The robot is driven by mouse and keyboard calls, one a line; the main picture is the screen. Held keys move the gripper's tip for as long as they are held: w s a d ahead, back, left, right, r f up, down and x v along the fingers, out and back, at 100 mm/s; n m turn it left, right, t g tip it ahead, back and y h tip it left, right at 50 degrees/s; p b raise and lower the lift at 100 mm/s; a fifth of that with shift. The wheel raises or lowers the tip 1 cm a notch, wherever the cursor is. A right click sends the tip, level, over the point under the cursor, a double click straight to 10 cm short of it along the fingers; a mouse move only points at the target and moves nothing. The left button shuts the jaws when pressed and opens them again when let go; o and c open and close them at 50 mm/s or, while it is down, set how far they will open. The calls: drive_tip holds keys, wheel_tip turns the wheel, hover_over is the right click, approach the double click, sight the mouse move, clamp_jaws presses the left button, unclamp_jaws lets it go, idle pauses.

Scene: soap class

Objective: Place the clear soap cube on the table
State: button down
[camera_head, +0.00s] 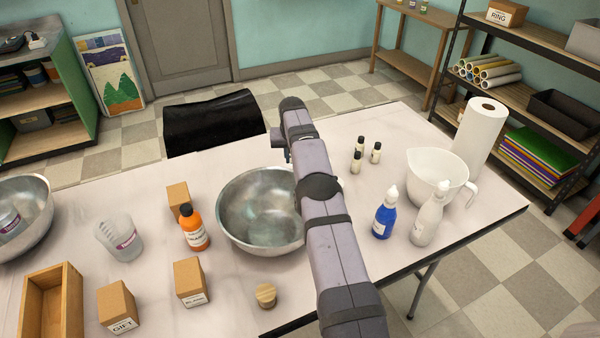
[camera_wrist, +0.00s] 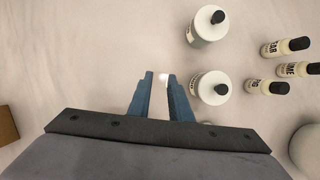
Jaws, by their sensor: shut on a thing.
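My gripper (camera_wrist: 161,76) shows in the wrist view as two blue fingers pointing down over the pale table (camera_wrist: 90,60). A small whitish, bright thing, the clear soap cube (camera_wrist: 163,79), shows between the fingertips, and the fingers are shut on it. Its shape and edges are too small to make out. Whether it touches the table below cannot be told. In the head view my arm crosses the table (camera_head: 130,180) past the metal bowl, and the fingers and the cube are hidden.
In the wrist view, two larger white bottles (camera_wrist: 208,28) with black caps stand close right of the fingers, with several small bottles (camera_wrist: 285,47) further right. In the head view, a metal bowl (camera_head: 235,205) sits left of my arm. A white pitcher (camera_head: 435,180) stands right.

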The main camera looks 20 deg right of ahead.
drive_tip(key=shift+f+p, duration=0.4)
drive_tip(key=shift+f, duration=2.5)
drive_tip(key=shift+f, duration=0.2)
drive_tip(key=c, duration=1.6)
unclamp_jaws()
drive_tip(key=shift+r, duration=0.1)
drive_tip(key=shift+r, duration=0.25)
drive_tip(key=shift+s+r, duration=0.15)
drive_tip(key=shift+r, duration=0.3)
drive_tip(key=b+v, duration=0.1)
drive_tip(key=v, duration=1)
drive_tip(key=shift+s+f+b, duration=0.1)
drive_tip(key=shift+s+b, duration=0.05)
drive_tip(key=shift+b, duration=0.2)
drive_tip(key=shift+a, duration=0.1)
